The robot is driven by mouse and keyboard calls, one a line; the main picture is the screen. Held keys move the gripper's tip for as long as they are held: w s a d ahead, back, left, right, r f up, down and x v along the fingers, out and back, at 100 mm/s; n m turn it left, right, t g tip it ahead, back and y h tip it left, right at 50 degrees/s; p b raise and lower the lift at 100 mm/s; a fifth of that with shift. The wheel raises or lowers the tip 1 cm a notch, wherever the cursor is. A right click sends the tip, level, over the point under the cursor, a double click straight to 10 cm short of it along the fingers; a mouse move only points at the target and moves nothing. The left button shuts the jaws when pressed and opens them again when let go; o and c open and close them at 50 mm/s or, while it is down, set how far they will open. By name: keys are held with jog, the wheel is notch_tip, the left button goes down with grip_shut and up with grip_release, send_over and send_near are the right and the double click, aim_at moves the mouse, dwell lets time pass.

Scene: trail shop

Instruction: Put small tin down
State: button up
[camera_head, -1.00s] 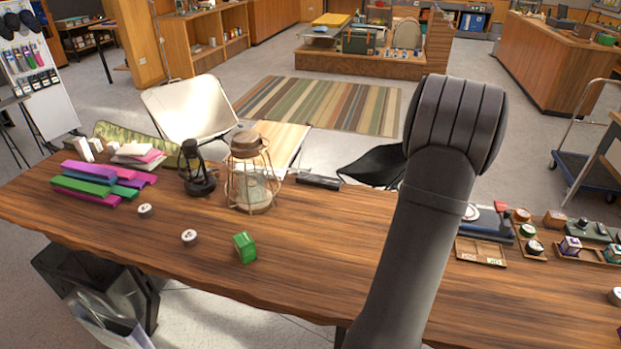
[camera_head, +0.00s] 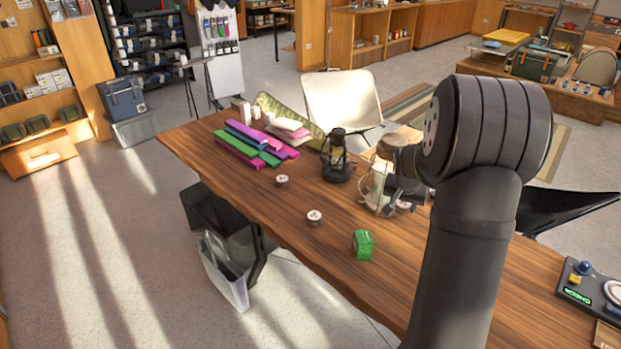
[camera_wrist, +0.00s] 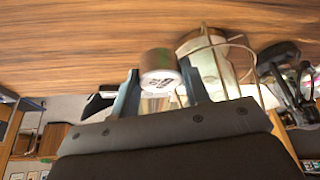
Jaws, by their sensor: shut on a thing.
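My gripper (camera_wrist: 160,80) is shut on a small round tin (camera_wrist: 161,70) with a pale lid and dark print, seen between the two fingers in the wrist view. In the head view my gripper (camera_head: 405,190) is small and partly hidden behind my arm, just right of the wire-caged lantern. The wooden table (camera_head: 300,260) lies below; I cannot tell whether the tin touches it. Two similar small tins stand apart on the table, one near the front edge (camera_head: 314,217) and one farther left (camera_head: 282,180).
The wire-caged lantern (camera_head: 378,188) stands close to my gripper, with a black lantern (camera_head: 337,160) left of it. Coloured bars (camera_head: 240,148) lie at the left end. Bare wood surrounds the two tins.

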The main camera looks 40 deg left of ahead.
jog(key=s+a+n, duration=0.1)
jog(key=s+a, duration=0.3)
jog(key=a, duration=0.1)
send_over(343, 222)
jog(key=s, duration=0.1)
jog(key=f, duration=0.6)
jog(key=shift+d+f, duration=0.4)
jog(key=shift+s+a+f, duration=0.1)
jog(key=shift+a+f, duration=0.05)
jog(key=shift+f, duration=1.95)
jog(key=shift+f, duration=0.1)
jog(key=o, duration=1)
jog(key=v, duration=1.2)
